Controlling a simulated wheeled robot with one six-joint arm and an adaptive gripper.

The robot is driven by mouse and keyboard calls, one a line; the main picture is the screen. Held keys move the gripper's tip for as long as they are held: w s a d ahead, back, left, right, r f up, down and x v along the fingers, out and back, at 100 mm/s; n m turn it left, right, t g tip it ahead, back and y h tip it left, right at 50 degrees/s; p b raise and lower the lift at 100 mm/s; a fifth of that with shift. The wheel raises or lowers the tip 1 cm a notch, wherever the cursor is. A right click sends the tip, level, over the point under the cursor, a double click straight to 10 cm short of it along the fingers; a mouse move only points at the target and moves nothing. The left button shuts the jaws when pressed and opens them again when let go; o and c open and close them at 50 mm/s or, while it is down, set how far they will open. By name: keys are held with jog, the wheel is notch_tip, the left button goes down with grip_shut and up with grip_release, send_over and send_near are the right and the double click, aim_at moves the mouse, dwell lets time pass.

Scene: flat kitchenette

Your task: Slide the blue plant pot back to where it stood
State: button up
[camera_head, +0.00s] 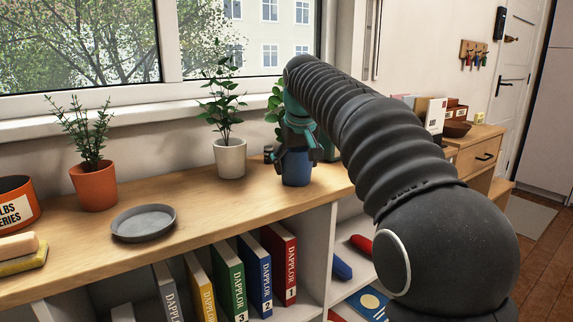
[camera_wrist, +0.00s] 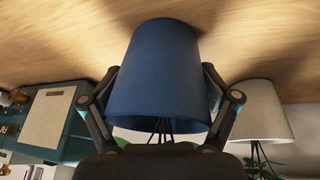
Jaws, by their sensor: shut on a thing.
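The blue plant pot (camera_head: 296,170) stands on the wooden shelf top, to the right of the white pot. My gripper (camera_head: 297,152) reaches down over it from above and is shut on it. In the wrist view the blue pot (camera_wrist: 158,75) fills the middle, with one finger of my gripper (camera_wrist: 160,95) against each side. The pot appears upside down there, its base against the wood. Its plant is mostly hidden behind my arm in the head view. A grey saucer (camera_head: 143,236) lies empty on the shelf top, between the orange pot and the white pot, nearer the front edge.
A white pot (camera_head: 230,158) with a plant stands close left of the blue pot; it also shows in the wrist view (camera_wrist: 257,108). An orange pot (camera_head: 95,187) stands farther left. Wood around the saucer is clear. A teal boxy object (camera_wrist: 62,122) is near the blue pot.

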jog(key=shift+s+d+f, duration=0.15)
jog(key=shift+d+f, duration=0.4)
jog(key=shift+d, duration=0.15)
jog(key=o, duration=1.3)
jog(key=shift+d, duration=0.15)
jog(key=shift+r, duration=0.1)
jog(key=shift+r, duration=0.1)
jog(key=shift+r, duration=0.3)
jog(key=shift+v, duration=5.6)
